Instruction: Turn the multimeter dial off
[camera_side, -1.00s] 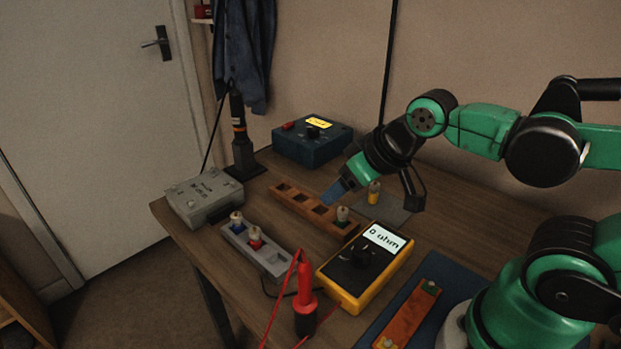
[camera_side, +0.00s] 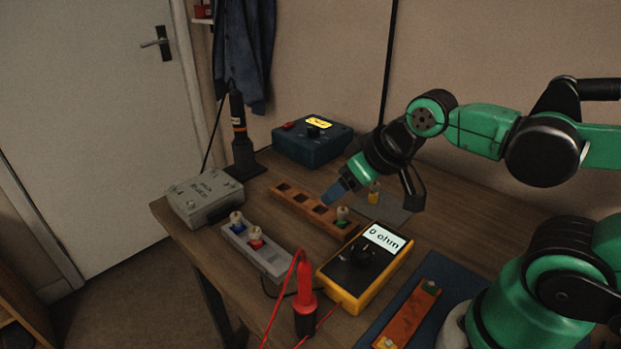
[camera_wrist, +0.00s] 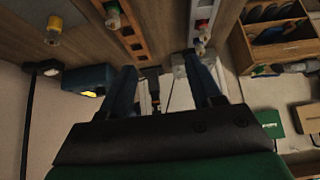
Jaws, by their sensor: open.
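The yellow multimeter (camera_side: 345,293) lies on the table, front centre in the side view. Its lit screen (camera_side: 384,239) reads "0 ohm". Its black dial (camera_side: 362,257) stands up from the dark face below the screen; its exact setting is too small to tell. My gripper (camera_side: 333,193) is above the brown slotted block, behind and left of the multimeter, well apart from the dial. In the wrist view my gripper (camera_wrist: 165,85) shows two blue fingers spread apart with nothing held between them. I cannot make out the multimeter in the wrist view.
A brown block (camera_side: 291,201) and a grey block (camera_side: 268,259) hold small knobs. A red probe (camera_side: 304,284) stands close to the multimeter's left. A grey box (camera_side: 204,197), a dark blue box (camera_side: 312,144) and an orange strip (camera_side: 409,315) are around.

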